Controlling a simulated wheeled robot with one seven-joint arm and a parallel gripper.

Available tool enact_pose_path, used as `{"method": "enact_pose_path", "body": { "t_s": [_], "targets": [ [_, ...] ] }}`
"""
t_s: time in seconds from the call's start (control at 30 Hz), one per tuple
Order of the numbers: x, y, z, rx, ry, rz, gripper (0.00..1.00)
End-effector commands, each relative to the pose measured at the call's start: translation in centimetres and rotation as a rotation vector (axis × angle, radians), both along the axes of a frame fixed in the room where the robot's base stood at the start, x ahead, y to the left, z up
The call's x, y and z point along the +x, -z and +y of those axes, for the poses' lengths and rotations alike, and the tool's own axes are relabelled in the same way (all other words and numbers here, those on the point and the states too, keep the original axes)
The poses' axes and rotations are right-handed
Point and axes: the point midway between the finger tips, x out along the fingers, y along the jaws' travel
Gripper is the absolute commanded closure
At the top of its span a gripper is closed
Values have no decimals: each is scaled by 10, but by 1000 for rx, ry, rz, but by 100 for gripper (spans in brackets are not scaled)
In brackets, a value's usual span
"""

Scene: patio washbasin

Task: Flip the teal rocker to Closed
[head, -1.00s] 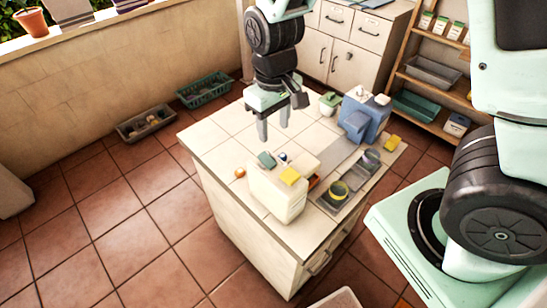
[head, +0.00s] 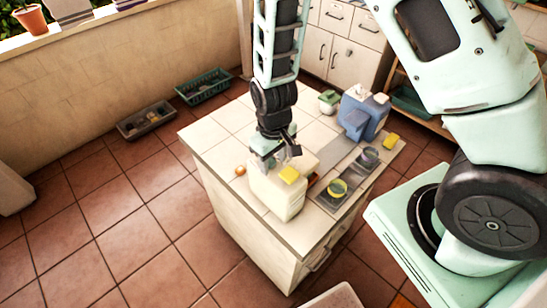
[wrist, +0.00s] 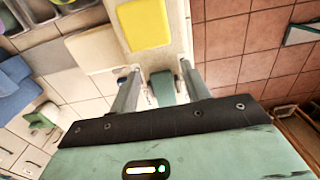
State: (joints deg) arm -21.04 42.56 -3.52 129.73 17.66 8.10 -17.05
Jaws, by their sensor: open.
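My gripper (head: 275,163) is low over the far side of the cream box (head: 272,192). In the wrist view my gripper (wrist: 159,67) is open, with one finger on each side of the rocker and nothing held. Whether a finger touches it, I cannot tell.
Bare tile lies at the back left.

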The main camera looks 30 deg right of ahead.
Motion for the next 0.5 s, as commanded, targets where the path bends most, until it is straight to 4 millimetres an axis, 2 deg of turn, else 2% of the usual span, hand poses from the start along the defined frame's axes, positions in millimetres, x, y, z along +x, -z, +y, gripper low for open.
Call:
{"method": "enact_pose_path", "body": {
  "t_s": [0.1, 0.27, 0.5],
  "targets": [
    [0, 0, 0, 0, 0, 0, 53],
    [0, 0, 0, 0, 0, 0, 97],
    [1, -3, 1, -9, -1, 30, 97]
  ]
}}
